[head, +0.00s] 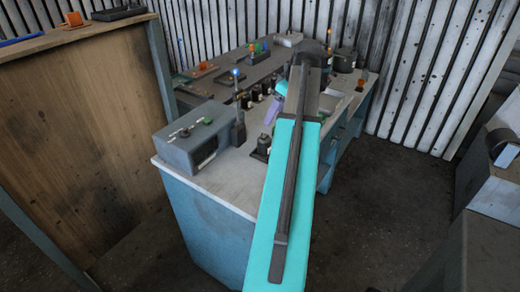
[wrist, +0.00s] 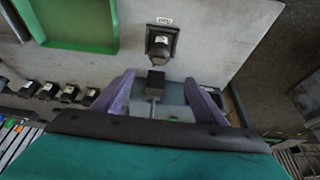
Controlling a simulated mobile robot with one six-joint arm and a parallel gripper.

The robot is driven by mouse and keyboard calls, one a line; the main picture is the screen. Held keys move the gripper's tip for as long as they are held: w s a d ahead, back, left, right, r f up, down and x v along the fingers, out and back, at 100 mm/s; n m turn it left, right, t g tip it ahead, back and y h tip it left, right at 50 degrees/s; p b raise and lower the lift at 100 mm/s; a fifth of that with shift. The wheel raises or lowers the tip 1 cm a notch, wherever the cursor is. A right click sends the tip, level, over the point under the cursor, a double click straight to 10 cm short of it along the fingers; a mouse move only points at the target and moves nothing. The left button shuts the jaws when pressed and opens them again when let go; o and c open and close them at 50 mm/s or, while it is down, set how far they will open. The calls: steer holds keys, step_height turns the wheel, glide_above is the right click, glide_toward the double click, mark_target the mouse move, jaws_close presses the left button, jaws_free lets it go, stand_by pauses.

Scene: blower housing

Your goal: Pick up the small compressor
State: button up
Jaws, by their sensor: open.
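My gripper (wrist: 160,77) is open in the wrist view, with its two purple fingers apart. In the head view a purple finger of my gripper (head: 272,111) shows over the worktop, partly hidden by my arm. A dark block (wrist: 155,82) with a thin grey rod shows between the fingers in the wrist view; I cannot tell whether it touches them. A small black device (wrist: 162,41) with a white label stands on the worktop beyond the fingertips. It seems to be the black device (head: 262,147) in the head view. I cannot tell which item is the small compressor.
A grey box with a green button (head: 190,138) and a dark post with a blue light (head: 238,128) stand at the worktop's left. Several black devices (wrist: 48,91) form a row beside a green tray (wrist: 75,43). Bare worktop (wrist: 225,40) lies at the wrist view's upper right.

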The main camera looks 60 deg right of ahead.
steer(key=shift+w, duration=0.15)
steer(key=p, duration=0.2)
glide_toward(265, 136)
steer(key=shift+w+a+x, duration=0.1)
steer(key=shift+w+x, duration=0.05)
steer(key=shift+x, duration=1.1)
steer(key=shift+w+a+x, duration=0.1)
steer(key=shift+x, duration=1.15)
steer(key=shift+w, duration=0.1)
steer(key=shift+s+d+p+x, duration=0.1)
steer(key=shift+p+x, duration=0.35)
steer(key=shift+x, duration=0.25)
steer(key=shift+s+d+p+x, duration=0.15)
steer(key=shift+p+x, duration=0.3)
steer(key=shift+x, duration=1.45)
steer(key=shift+c, duration=0.4)
